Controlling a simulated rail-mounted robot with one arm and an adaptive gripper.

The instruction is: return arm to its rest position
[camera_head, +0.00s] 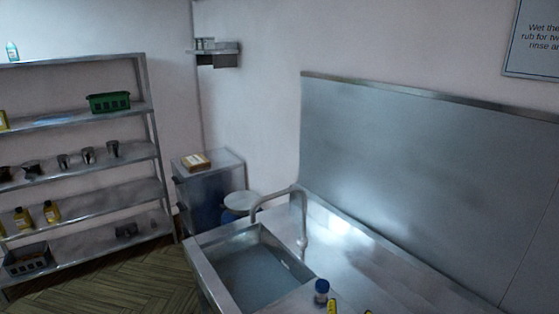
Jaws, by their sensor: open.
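My gripper and arm do not show in this view, so their pose is hidden from me. The steel counter (365,262) runs from the lower middle to the lower right. A sink (255,270) is set into its left end, with a curved tap (277,194) behind it. A small container with a blue top (321,290) stands on the counter at the bottom edge. Beside it a yellow item (332,307) is partly cut off by the frame.
A metal shelf rack (75,150) at the left holds a green basket (109,102), dark cups and yellow bottles. A steel cabinet (212,185) with a box on top stands behind the sink. A small wall shelf (215,49) hangs above. The wooden floor (130,280) is clear.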

